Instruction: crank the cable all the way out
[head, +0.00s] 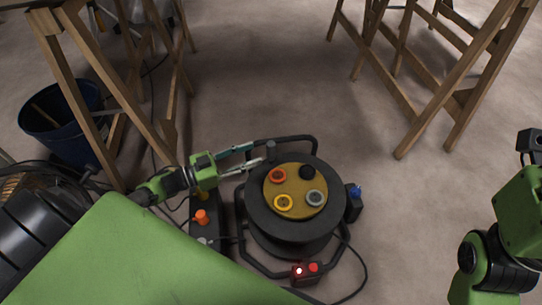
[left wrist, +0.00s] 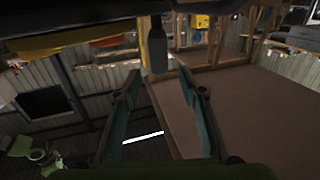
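The cable reel (head: 258,218) stands on the floor in the head view, a black drum in a tubular frame. Its yellow-brown top disc (head: 294,185) carries round sockets in orange, black, yellow and grey. A grey upright crank knob (head: 271,151) sits at the drum's far left edge; it also shows in the left wrist view (left wrist: 157,47). My left gripper (head: 258,155) reaches in from the left, its teal fingers apart. In the left wrist view the open fingers (left wrist: 159,74) point at the knob, which lies between their tips and touches neither visibly. My right gripper is out of view.
A black box with an orange knob (head: 201,217) stands left of the reel. A small box with red lights (head: 305,271) is at the reel's front. Wooden trestles (head: 66,88) stand behind left and right (head: 432,112). A blue bucket (head: 62,122) is at left.

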